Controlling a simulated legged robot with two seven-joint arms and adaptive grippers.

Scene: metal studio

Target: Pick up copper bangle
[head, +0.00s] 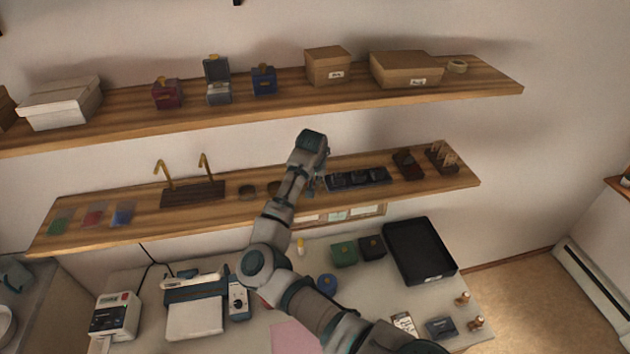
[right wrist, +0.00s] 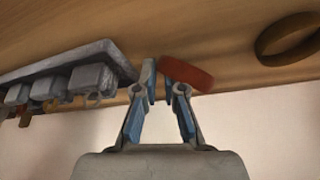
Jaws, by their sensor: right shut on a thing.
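The copper bangle (right wrist: 187,74) is a reddish-brown band in the right wrist view. My right gripper (right wrist: 162,80) is shut on it, with the fingertips at its left end, close to the wooden shelf surface. Part of the band is hidden by the fingers. In the head view my right gripper (head: 312,183) is at the middle shelf (head: 330,200), just left of the black tray, and the held bangle cannot be made out there. My left gripper is not in view.
A dark brown bangle (right wrist: 288,38) lies on the shelf beside the held one. A tray (head: 358,179) with several compartments is close to the gripper. A two-hook stand (head: 192,194) is left on the shelf. The upper shelf (head: 290,92) with boxes is above.

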